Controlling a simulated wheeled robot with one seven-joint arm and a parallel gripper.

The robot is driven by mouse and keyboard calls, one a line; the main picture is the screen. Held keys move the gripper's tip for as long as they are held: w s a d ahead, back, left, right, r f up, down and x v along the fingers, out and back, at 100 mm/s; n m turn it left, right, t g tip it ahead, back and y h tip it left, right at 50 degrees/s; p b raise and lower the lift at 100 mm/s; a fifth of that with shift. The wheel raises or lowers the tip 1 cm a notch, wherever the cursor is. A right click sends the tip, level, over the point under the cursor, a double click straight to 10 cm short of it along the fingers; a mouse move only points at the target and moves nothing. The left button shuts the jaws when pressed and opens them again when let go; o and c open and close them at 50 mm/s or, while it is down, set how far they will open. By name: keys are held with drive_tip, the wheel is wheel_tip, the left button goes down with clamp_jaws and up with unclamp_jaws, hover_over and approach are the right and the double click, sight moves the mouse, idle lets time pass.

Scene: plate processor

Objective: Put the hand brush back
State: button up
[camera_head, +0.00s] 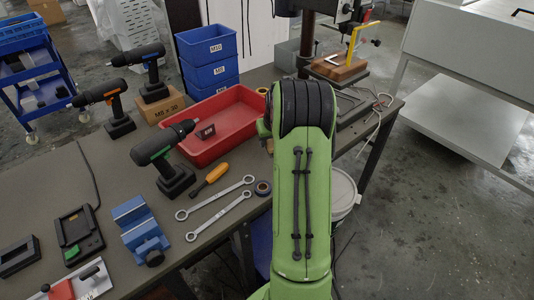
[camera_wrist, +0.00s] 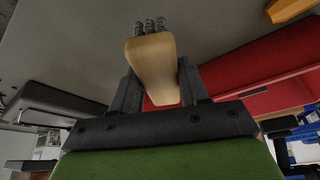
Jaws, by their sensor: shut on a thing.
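My gripper (camera_wrist: 158,84) shows in the wrist view, shut on the hand brush (camera_wrist: 151,52). The brush has a pale wooden body between the two dark fingers, with dark bristle tufts at its top end in that view. In the head view my green arm reaches over the right part of the workbench and hides the gripper and most or all of the brush. I cannot tell whether the brush touches anything.
A red tray (camera_head: 228,128) lies left of my arm, with blue bins (camera_head: 210,75) behind it. Cordless drills (camera_head: 163,160), wrenches (camera_head: 218,216), a yellow-handled tool (camera_head: 214,175) and a blue vise (camera_head: 142,230) are on the workbench (camera_head: 112,172). A drill press (camera_head: 340,65) stands behind.

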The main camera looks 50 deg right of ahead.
wheel_tip(320, 180, down, 5)
drive_tip(key=shift+w+f+b, duration=0.1)
drive_tip(key=shift+w+b, duration=0.05)
drive_tip(key=shift+b, duration=0.45)
drive_tip(key=shift+f, duration=0.15)
drive_tip(key=o, duration=1)
